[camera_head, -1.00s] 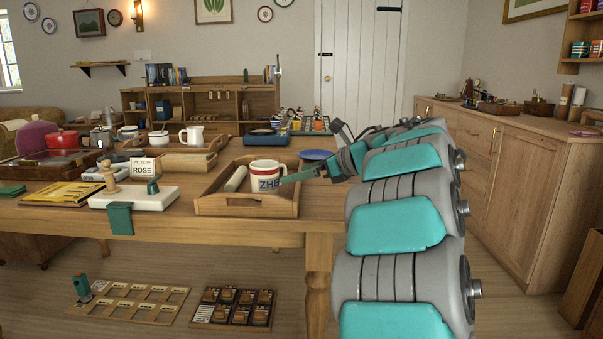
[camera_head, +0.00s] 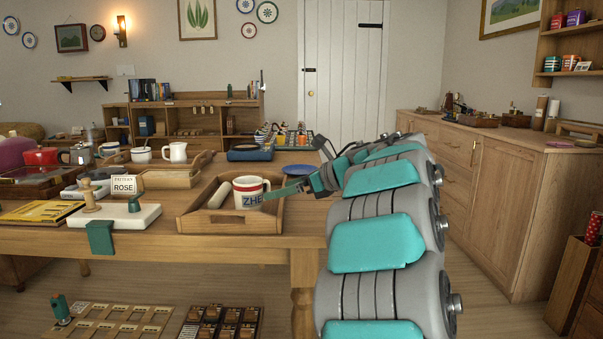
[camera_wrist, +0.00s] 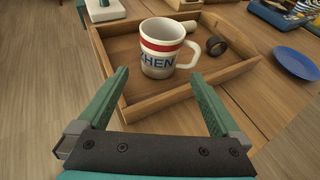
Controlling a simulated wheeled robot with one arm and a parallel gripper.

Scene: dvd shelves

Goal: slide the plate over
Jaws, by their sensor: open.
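A blue plate (camera_head: 300,170) lies flat on the wooden table, right of the tray and close to the table's right side. It also shows in the wrist view (camera_wrist: 296,62) at the right edge, apart from my fingers. My gripper (camera_head: 283,190) is open and empty. In the wrist view my gripper (camera_wrist: 162,95) has its two green fingers spread wide over the near edge of the wooden tray. In the head view my arm lies just right of the plate and the fingers reach left in front of it.
The wooden tray (camera_head: 232,225) holds a white mug (camera_head: 249,190) with a red band and a pale roller (camera_head: 220,193). A blue dish (camera_head: 250,153) and a rack of small colourful items (camera_head: 291,137) stand behind the plate. A long cabinet (camera_head: 500,165) stands at the right.

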